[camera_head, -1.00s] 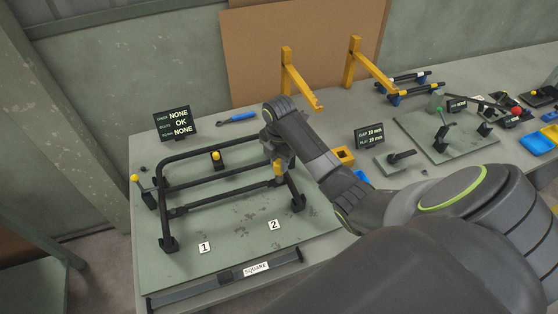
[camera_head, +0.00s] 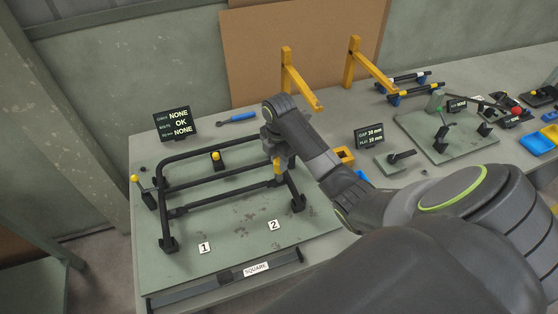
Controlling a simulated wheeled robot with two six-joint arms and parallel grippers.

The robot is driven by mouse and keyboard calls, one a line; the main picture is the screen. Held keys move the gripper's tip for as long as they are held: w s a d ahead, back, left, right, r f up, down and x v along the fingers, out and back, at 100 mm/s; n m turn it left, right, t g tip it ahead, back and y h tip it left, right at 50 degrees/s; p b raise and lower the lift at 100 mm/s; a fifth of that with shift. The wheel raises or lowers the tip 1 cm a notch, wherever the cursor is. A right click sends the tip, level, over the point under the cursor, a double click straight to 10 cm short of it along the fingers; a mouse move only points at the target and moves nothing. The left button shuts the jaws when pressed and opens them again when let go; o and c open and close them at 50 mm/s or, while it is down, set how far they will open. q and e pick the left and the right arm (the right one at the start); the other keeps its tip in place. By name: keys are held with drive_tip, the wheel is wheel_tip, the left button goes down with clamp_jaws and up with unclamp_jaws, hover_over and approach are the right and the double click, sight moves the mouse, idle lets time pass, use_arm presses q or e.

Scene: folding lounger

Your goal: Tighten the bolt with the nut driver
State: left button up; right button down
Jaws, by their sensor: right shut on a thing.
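A black tubular lounger frame (camera_head: 222,176) stands on the green plate on the bench. My right gripper (camera_head: 278,157) points down at the frame's right corner. It is shut on an upright yellow-handled tool, which looks like the nut driver (camera_head: 278,168), with its lower end at the frame's right side joint. The bolt cannot be made out; the tool and the frame hide that spot. My left gripper is not in view.
A square gauge bar (camera_head: 228,279) lies along the front edge. Two yellow brackets (camera_head: 291,82) stand at the back. Fixtures crowd the right.

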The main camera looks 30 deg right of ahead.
drive_tip(key=shift+r, duration=2.15)
drive_tip(key=shift+s+d, duration=0.1)
